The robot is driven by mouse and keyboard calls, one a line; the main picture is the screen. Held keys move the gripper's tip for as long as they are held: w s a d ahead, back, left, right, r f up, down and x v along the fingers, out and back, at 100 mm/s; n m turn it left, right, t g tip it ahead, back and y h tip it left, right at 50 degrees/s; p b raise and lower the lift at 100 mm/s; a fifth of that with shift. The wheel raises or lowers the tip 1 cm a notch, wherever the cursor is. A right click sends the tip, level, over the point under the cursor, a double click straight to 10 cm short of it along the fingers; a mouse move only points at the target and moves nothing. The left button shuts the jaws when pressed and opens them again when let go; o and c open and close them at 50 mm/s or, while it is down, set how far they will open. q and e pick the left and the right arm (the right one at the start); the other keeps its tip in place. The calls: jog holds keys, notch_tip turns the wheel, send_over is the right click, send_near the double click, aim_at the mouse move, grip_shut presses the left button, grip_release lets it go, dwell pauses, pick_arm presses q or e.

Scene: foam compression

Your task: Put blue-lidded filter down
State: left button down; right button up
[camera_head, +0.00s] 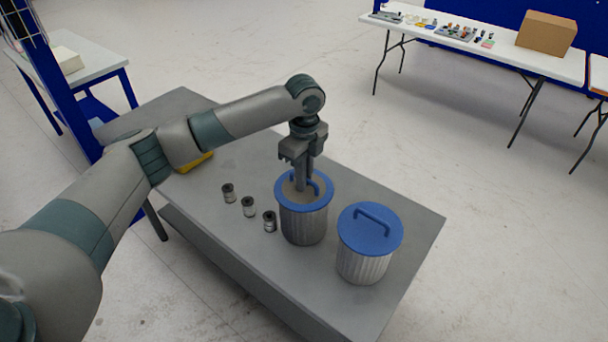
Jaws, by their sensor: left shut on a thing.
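The blue-lidded filter (304,225) is a ribbed grey cylinder with a blue rim, a brownish top centre and a blue handle. It is upright over the grey table. My left gripper (302,186) points down from above and is shut on its handle; the fingers partly hide the handle. I cannot tell whether the filter's base touches the table. A second blue-lidded cylinder (362,265), lighter and ribbed, stands to its right, with its lid handle free. My right gripper is not in view.
Three small dark-topped canisters (248,206) stand in a row left of the filter on the grey table (405,225). A yellow object (196,163) lies partly under my left arm. A white table (470,48) with a cardboard box (546,33) stands far off at the back right.

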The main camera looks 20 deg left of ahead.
pick_arm(q)
jog(key=c, duration=1.8)
grip_release()
jog(key=shift+r, duration=0.15)
jog(key=shift+r+b, duration=0.25)
jog(key=shift+b, duration=0.05)
jog(key=shift+r+b, duration=2.25)
jog(key=shift+r, duration=3.4)
